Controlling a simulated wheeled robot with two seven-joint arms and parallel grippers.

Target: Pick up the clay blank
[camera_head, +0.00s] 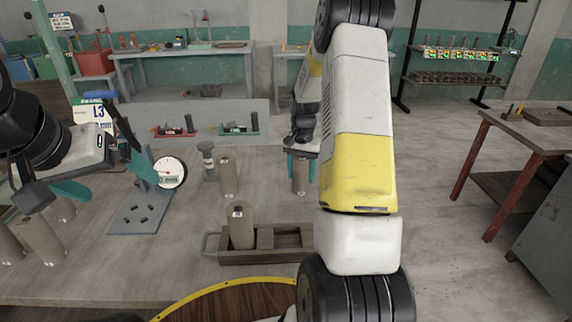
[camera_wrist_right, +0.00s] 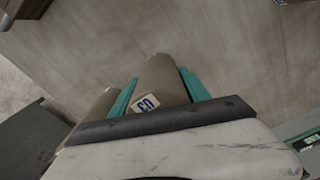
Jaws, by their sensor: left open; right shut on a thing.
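My right gripper (camera_head: 301,168) is shut on a brown cylindrical clay blank (camera_head: 300,182) on the far side of the table, partly hidden by my right arm. In the right wrist view the blank (camera_wrist_right: 160,80) sits between the teal fingers and carries a small white label with dark marks. I cannot tell whether it touches the table. A second blank (camera_wrist_right: 96,118) is beside it in that view. My left gripper (camera_head: 106,175) is open and empty at the left, above the table. Another blank (camera_head: 228,178) stands near the middle, and one (camera_head: 240,230) stands in a wooden tray (camera_head: 285,258).
Several more blanks (camera_head: 40,241) stand at the left. A dial gauge (camera_head: 170,173) rises by a blue-grey slotted plate (camera_head: 137,214), near a dark grey cylinder (camera_head: 209,163). A sign (camera_head: 97,114) stands behind my left gripper.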

